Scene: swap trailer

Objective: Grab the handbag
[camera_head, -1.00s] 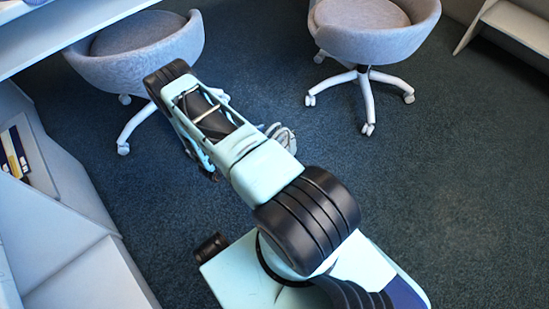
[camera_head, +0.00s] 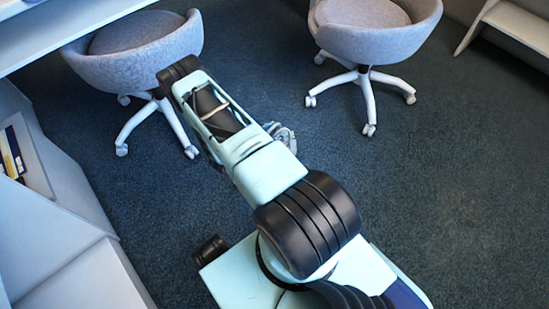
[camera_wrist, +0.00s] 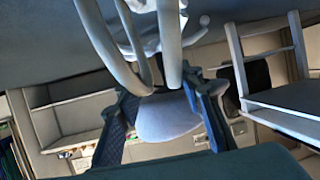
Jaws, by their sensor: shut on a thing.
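The wrist view shows pale grey, tube-like straps, which look like the handbag's handles (camera_wrist: 170,45), running from the top edge down between my fingers. The body of the handbag is not clearly visible. My gripper (camera_wrist: 158,92) has its two dark blue fingers on either side of the straps and is shut on them. In the head view my arm hides the gripper. A small grey looped shape (camera_head: 284,134) shows beside my arm there; I cannot tell what it is.
Two grey swivel chairs with white wheeled legs stand at the back, one at left (camera_head: 135,60) close to my arm and one at right (camera_head: 375,30). White furniture (camera_head: 60,225) lines the left side. Dark carpet (camera_head: 450,190) is clear at right.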

